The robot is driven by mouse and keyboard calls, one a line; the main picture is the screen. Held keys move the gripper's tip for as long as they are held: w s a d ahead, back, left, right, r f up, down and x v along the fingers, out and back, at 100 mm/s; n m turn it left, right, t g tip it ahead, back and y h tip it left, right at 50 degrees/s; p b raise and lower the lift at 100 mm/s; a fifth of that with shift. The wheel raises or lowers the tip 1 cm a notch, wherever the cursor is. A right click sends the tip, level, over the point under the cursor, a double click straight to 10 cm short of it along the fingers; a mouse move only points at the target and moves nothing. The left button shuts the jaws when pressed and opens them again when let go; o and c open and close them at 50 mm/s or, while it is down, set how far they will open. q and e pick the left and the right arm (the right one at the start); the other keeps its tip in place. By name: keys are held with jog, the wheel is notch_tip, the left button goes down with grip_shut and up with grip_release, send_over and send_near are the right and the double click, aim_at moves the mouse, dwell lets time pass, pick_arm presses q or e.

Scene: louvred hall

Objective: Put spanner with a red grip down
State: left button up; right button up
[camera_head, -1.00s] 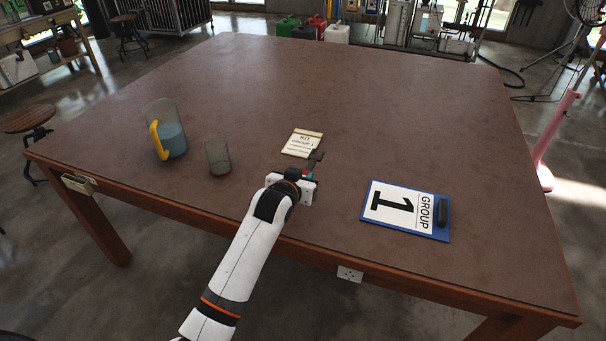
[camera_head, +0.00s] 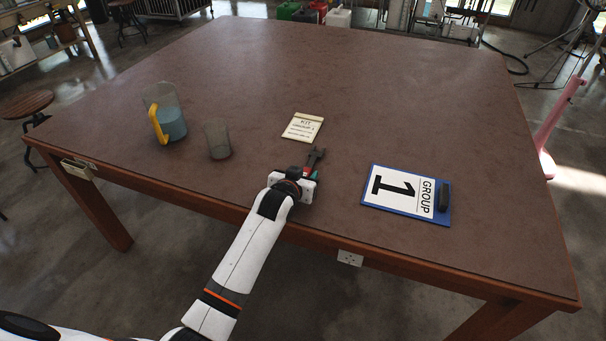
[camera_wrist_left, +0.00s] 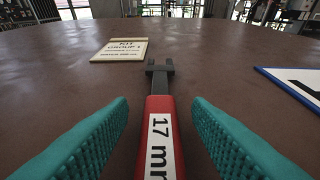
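The spanner with a red grip (camera_wrist_left: 160,115) lies lengthwise between my left gripper's teal fingers in the left wrist view. Its grey jaw points away from me and its white label reads "17 mm". Gaps show between the grip and both fingers, so my left gripper (camera_wrist_left: 160,118) is open around it. In the head view, the spanner's dark jaw (camera_head: 315,156) sticks out beyond my left gripper (camera_head: 308,176), low over the table's front part. The spanner seems to rest on the brown table (camera_head: 390,100). The rear of the grip is out of view. My right gripper is not in view.
A "KIT GROUP 1" card (camera_head: 303,127) lies just beyond the spanner. A blue-edged "GROUP 1" board (camera_head: 408,193) with a dark block (camera_head: 444,196) lies to the right. A jug (camera_head: 166,115) and a clear cup (camera_head: 217,140) stand left. The far table is clear.

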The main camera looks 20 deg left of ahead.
pick_arm(q)
jog(key=shift+r, duration=0.2)
jog(key=p+v, duration=0.1)
jog(key=v, duration=1.1)
